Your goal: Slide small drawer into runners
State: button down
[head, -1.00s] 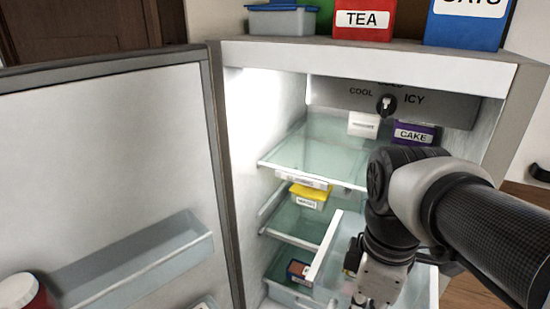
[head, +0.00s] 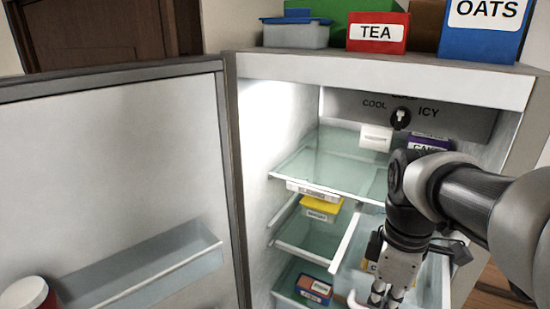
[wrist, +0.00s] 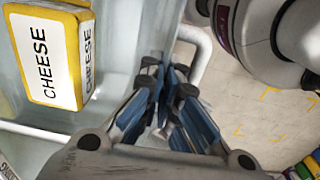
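The small drawer (head: 343,245) is a pale, see-through bin with a white rim, at the lower right of the fridge opening in the head view. It holds a yellow and white CHEESE box (wrist: 52,55), whose yellow also shows in the head view (head: 372,267). My gripper (head: 385,296) is at the drawer's front. In the wrist view my blue-padded fingers (wrist: 166,78) are close together across the drawer's white bar handle (wrist: 201,48) and look shut on it. The fingers hide part of the handle. My arm hides the right side of the opening, and I cannot make out the runners.
A glass shelf (head: 325,165) lies above. A yellow-lidded tub (head: 320,208) stands left of the drawer, and a red and blue box (head: 314,289) sits lower down. The open fridge door (head: 120,170) is at the left.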

jog(key=shift+w+d+p, duration=0.15)
jog(key=shift+w+d, duration=0.4)
jog(key=shift+w, duration=0.25)
jog(key=shift+w+d+p, duration=0.15)
jog(key=shift+w+d, duration=0.4)
jog(key=shift+w, duration=0.25)
jog(key=shift+w+d+p, duration=0.15)
jog(key=shift+w+d, duration=0.4)
jog(key=shift+w, duration=0.25)
jog(key=shift+w+d+f+p, duration=0.1)
jog(key=shift+w+d+p, duration=0.45)
jog(key=shift+w, duration=0.4)
jog(key=shift+w+d+p, duration=0.4)
jog(key=shift+w+d, duration=0.35)
jog(key=shift+w, duration=0.2)
jog(key=shift+w+d+f+p, duration=0.1)
jog(key=shift+w+d+p, duration=0.45)
jog(key=shift+w, duration=0.4)
jog(key=shift+d, duration=0.1)
jog(key=c, duration=1.7)
grip_release()
jog(key=shift+s, duration=0.1)
jog(key=shift+r, duration=0.1)
